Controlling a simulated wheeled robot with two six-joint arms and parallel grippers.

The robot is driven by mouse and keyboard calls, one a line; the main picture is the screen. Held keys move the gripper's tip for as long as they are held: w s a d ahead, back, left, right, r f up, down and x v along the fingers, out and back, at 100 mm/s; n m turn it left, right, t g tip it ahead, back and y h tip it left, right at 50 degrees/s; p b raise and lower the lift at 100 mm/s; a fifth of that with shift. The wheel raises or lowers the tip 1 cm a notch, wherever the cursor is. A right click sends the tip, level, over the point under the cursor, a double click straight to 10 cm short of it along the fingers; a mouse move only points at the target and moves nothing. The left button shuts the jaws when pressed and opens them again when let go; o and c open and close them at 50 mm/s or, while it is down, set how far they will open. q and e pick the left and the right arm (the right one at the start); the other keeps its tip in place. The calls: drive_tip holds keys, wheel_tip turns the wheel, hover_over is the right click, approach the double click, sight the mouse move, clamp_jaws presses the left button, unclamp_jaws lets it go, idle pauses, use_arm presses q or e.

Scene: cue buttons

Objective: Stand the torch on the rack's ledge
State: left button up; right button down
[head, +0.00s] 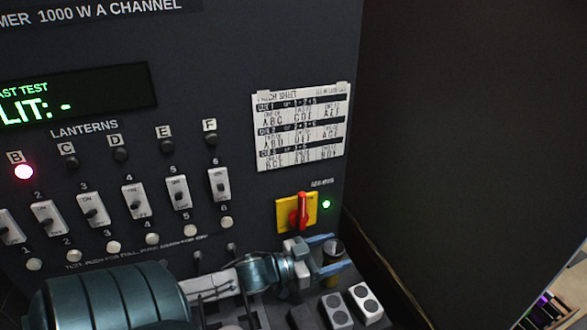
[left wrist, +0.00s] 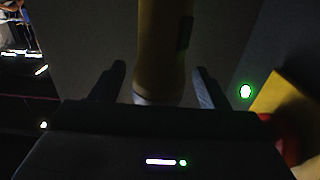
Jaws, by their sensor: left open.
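The torch (head: 333,262) is a yellowish cylinder with a dark round end on top, and it looks upright at the right end of the rack's ledge (head: 275,312). Whether its base rests on the ledge is hidden by my gripper. My left gripper (head: 335,252) is open, with its blue fingers on either side of the torch. In the left wrist view the yellow torch (left wrist: 163,45) stands between the two dark fingers (left wrist: 160,88), with gaps visible on both sides. My right gripper is not in view.
The rack's panel (head: 230,60) stands behind, with switches, a lit button (head: 24,172) and a cue sheet (head: 300,127). A red handle on a yellow plate (head: 283,215) is close above my gripper. Dark open space lies right.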

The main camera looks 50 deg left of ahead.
use_arm(q)
drive_tip(key=p+v, duration=0.3)
drive_tip(key=p, duration=0.1)
drive_tip(key=shift+s+a+r+p, duration=0.1)
drive_tip(key=shift+s+r+p, duration=0.1)
drive_tip(key=shift+s+p, duration=0.2)
approach(324, 254)
drive_tip(key=shift+w+d+f, duration=0.1)
drive_tip(key=shift+w+f, duration=0.1)
drive_tip(key=shift+w, duration=0.3)
drive_tip(key=shift+w+d+f, duration=0.15)
drive_tip(key=shift+w+f, duration=0.1)
drive_tip(key=shift+w, duration=0.25)
drive_tip(key=shift+s+f, duration=0.1)
